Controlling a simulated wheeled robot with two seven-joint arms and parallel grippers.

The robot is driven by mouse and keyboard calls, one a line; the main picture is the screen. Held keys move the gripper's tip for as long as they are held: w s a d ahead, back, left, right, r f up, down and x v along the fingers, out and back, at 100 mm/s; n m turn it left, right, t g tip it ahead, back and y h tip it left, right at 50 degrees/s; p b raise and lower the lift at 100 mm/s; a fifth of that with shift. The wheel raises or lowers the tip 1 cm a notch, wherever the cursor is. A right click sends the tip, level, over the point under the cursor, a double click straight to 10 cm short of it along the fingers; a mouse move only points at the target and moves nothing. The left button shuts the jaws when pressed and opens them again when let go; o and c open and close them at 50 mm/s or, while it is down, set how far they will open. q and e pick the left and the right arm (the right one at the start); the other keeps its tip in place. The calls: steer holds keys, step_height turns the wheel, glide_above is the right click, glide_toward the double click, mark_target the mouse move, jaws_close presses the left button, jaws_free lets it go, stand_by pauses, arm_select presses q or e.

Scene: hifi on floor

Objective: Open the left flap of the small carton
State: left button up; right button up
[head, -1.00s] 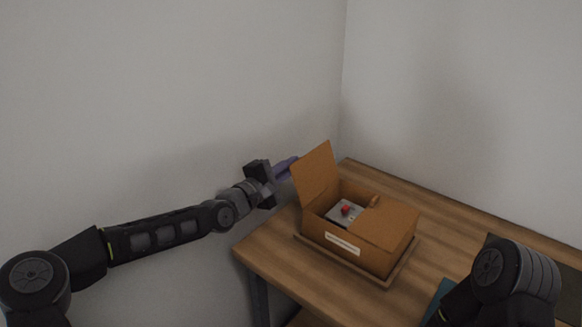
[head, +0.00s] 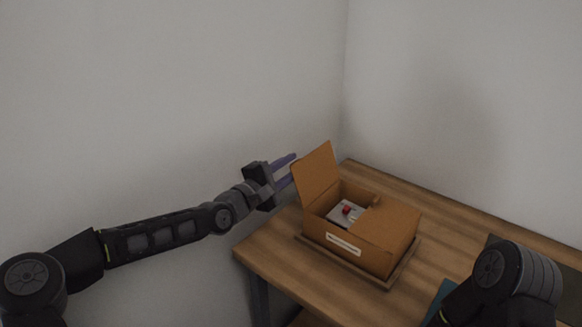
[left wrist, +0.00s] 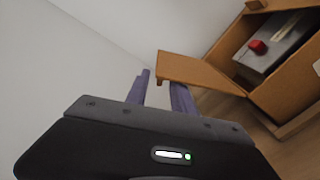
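The small carton (head: 345,249) stands on a tray on the wooden table. Its left flap (head: 317,172) is raised and leans up and outward to the left; it also shows in the left wrist view (left wrist: 200,73). The right flap (head: 388,222) lies over the right part of the opening. A grey item with a red knob (head: 347,210) sits inside the carton. My left gripper (head: 291,168) has its purple fingers apart, just left of the raised flap. In the left wrist view the fingers (left wrist: 160,90) are empty. My right gripper is out of view.
The tray (head: 391,282) extends a little beyond the carton. The wooden table (head: 290,287) has free room at its front left. Walls stand behind and to the left. A dark mat lies at the right, and my right arm is in front.

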arm_select(q)
steer(key=b+v, duration=0.1)
steer(key=v, duration=0.6)
steer(key=shift+s, duration=0.1)
